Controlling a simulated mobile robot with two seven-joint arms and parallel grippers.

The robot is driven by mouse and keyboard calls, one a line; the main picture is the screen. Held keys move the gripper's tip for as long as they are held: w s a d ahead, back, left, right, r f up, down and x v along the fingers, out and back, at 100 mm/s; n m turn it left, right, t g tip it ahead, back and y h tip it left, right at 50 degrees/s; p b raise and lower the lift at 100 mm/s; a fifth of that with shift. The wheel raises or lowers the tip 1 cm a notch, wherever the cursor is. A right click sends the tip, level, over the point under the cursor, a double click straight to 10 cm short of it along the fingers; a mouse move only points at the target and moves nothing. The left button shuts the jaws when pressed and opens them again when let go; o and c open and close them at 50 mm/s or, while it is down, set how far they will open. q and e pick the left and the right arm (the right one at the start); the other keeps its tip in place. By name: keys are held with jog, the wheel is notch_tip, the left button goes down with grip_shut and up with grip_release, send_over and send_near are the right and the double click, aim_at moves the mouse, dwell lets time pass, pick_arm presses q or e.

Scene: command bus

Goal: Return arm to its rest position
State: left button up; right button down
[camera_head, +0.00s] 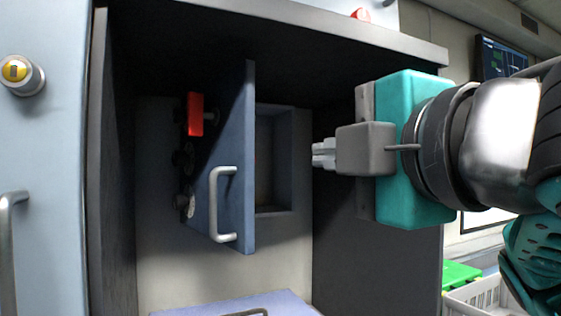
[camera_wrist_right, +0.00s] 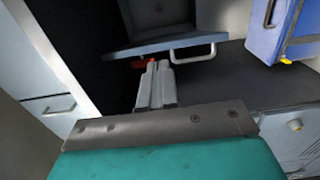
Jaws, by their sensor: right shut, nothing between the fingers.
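My right gripper (camera_head: 322,153) is shut and empty, in front of the recessed cabinet on the right side of the head view. Its grey fingers point left toward an open compartment (camera_head: 275,160) with a blue-grey door. The door (camera_head: 233,150) stands open and carries a silver handle (camera_head: 216,205). The fingers are apart from the handle in the head view. In the right wrist view the shut fingers (camera_wrist_right: 157,75) show below the door's edge and its handle (camera_wrist_right: 195,55). My left gripper is in neither view.
A red block-shaped part (camera_head: 195,114) and dark knobs sit on the back wall left of the door. Cabinet side walls and a top edge (camera_head: 330,30) frame the recess. A blue lid (camera_head: 240,305) with a handle lies below. A white crate (camera_head: 480,298) stands at lower right.

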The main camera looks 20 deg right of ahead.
jog(key=shift+w, duration=0.1)
jog(key=w+a+f+m+g+y, duration=0.1)
jog(key=w+f+m+g, duration=0.25)
jog(key=f, duration=0.85)
jog(key=w+a+f+m+g+y, duration=0.1)
jog(key=w+a+f+m+g, duration=0.3)
jog(key=f, duration=0.9)
jog(key=s+d+f+m+g+h, duration=0.1)
jog(key=s+d+f+m+g, duration=0.15)
jog(key=s+f, duration=0.6)
jog(key=s+d+f+m+g+h, duration=0.1)
jog(key=s+d+f+m+g, duration=0.2)
jog(key=f, duration=1)
jog(key=s+d+f+m+g+h, duration=0.1)
jog(key=s+d+f+m, duration=0.25)
jog(key=s+f, duration=0.5)
jog(key=w+a+f+t+y, duration=0.1)
jog(key=w+a+f+t, duration=0.2)
jog(key=w+f+t, duration=0.3)
notch_tip(320, 180, down, 4)
jog(key=w, duration=0.3)
jog(key=shift+t+y, duration=0.4)
jog(key=shift+s+f, duration=0.1)
